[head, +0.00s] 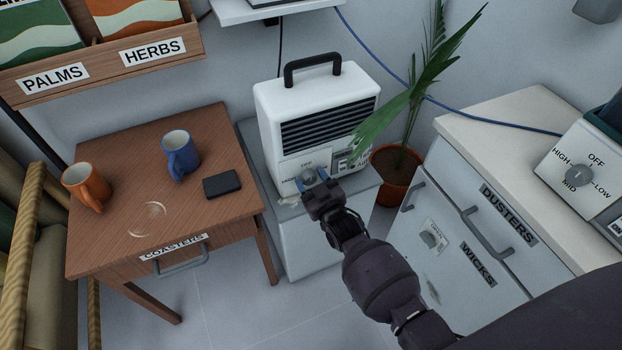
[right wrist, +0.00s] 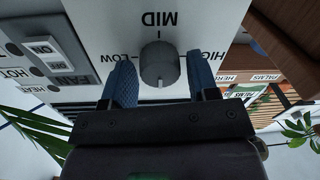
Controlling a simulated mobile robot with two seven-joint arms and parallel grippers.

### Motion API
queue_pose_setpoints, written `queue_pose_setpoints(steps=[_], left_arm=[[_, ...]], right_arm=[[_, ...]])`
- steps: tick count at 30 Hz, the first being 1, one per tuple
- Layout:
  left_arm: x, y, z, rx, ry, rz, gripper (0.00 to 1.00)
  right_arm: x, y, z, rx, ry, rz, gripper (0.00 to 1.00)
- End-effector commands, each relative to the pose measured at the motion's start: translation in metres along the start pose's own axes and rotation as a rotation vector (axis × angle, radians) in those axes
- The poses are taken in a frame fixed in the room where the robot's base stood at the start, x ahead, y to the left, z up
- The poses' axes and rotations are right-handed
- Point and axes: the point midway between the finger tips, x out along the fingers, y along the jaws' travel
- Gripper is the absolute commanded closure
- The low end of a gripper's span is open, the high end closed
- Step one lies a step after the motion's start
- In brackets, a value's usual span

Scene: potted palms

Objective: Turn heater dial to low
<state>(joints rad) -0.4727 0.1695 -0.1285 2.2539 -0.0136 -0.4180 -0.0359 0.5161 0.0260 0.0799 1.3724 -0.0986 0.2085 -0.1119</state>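The heater (head: 318,110) is a white box with a black handle and dark slats, standing on a grey cabinet. Its round grey dial (right wrist: 159,64) shows in the right wrist view, upside down, with MID above, LOW to the left and HIGH to the right. A pale mark on the dial appears to point down, away from MID. My right gripper (head: 315,180) is at the heater's lower front. In the right wrist view its two blue fingers (right wrist: 163,80) are apart, one on each side of the dial, with gaps visible. My left gripper is not in view.
A second dial (head: 579,176) with OFF, LOW, MID and HIGH is on a white device at the right. A potted palm (head: 397,175) stands close right of the heater. A wooden table (head: 110,240) with mugs is left. A drawer cabinet (head: 470,180) stands right.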

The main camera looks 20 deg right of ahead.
Motion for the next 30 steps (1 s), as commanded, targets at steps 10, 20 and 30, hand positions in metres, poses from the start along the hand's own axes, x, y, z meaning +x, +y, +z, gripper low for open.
queue_pose_setpoints(steps=[10, 20, 30], left_arm=[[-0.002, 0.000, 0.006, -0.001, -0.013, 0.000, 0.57], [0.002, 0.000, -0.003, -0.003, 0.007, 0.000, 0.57], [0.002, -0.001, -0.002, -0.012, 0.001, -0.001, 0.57]], right_arm=[[0.000, 0.000, 0.000, 0.002, 0.000, 0.000, 0.85], [0.000, 0.000, 0.000, 0.094, 0.005, 0.000, 0.85], [0.000, 0.001, 0.000, 0.374, 0.020, 0.003, 0.85]])
